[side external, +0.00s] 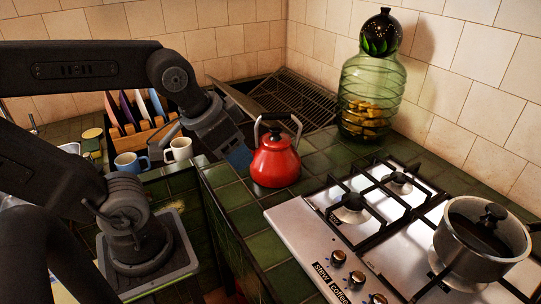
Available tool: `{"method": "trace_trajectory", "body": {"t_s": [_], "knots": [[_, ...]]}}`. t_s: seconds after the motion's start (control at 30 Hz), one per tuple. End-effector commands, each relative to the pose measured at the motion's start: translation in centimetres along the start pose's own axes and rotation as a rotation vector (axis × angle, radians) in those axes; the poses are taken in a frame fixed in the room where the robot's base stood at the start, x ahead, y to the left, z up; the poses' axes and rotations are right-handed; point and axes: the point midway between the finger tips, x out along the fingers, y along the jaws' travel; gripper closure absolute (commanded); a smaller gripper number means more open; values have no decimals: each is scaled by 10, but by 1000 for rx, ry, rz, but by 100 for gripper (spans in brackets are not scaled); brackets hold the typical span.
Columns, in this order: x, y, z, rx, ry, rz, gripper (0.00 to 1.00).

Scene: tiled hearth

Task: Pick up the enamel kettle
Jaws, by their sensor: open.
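The enamel kettle (275,164) is red with a dark lid knob and a grey arched handle. It stands upright on the green tiled counter, left of the gas hob. My gripper (238,158) is just left of the kettle, with its fingers pointing down and to the right. It is open. A blue part at its end is close to the kettle's left side; I cannot tell whether it touches. The fingertips are small and partly unclear in this view.
A steel hob (350,235) with a lidded pot (480,240) is at the right. A large green glass jar (371,85) stands behind. A drying grid (285,100) lies behind the kettle.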

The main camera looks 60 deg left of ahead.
Motion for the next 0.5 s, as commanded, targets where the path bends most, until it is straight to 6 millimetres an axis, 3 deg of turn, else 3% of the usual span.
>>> {"method": "trace_trajectory", "body": {"t_s": [0.17,0.27,0.5], "knots": [[-3,-20,-43,71,-59,-43,47],[0,-44,-80,143,-119,-72,47],[25,-121,-157,315,-281,-104,47]]}}
